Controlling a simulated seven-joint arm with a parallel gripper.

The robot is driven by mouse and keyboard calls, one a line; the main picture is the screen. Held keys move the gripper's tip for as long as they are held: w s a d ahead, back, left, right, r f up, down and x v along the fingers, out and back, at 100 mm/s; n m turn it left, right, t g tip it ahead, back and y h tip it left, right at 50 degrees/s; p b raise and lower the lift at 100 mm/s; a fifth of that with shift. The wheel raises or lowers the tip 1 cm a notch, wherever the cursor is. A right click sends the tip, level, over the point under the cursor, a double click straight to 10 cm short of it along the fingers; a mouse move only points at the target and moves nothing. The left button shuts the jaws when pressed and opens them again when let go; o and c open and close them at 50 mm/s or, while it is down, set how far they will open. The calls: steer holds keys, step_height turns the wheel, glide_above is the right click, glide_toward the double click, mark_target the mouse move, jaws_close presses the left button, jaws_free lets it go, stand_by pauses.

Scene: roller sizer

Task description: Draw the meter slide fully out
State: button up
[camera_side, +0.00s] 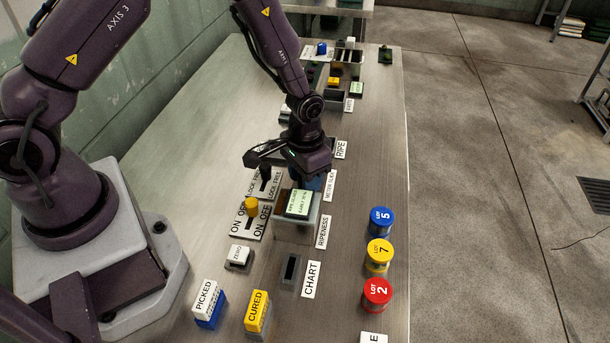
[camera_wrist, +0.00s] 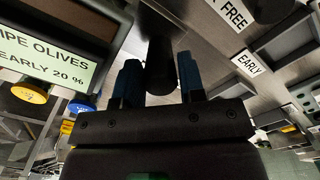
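A dark round knob (camera_wrist: 161,66) in the wrist view stands between my gripper's two blue-padded fingers; it appears to be the meter slide's handle. My gripper (camera_wrist: 160,83) is closed to about the knob's width, with a finger at each side. In the side view my gripper (camera_side: 310,184) points down beside the METER SLIDE label (camera_side: 330,185), behind the display box, and hides the knob and slide. The display (camera_side: 298,203) reads ripe olives, early 20 % in the wrist view (camera_wrist: 40,55). How far out the slide is cannot be seen.
A black lock lever (camera_side: 265,178) and a yellow-knobbed on/off switch (camera_side: 251,207) stand left of the display. Blue (camera_side: 381,221), yellow (camera_side: 378,256) and red (camera_side: 377,294) lot cans line the right. An EARLY label (camera_wrist: 252,63) shows in the wrist view.

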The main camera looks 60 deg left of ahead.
jaws_close()
steer(key=w+a, duration=0.7)
steer(key=shift+w+a+r, duration=0.1)
steer(key=shift+w+a, duration=0.15)
steer(key=shift+w, duration=0.05)
steer(key=shift+o, duration=1)
jaws_free()
steer(key=shift+s, duration=0.1)
steer(key=shift+r, duration=0.1)
step_height(320, 180, up, 13)
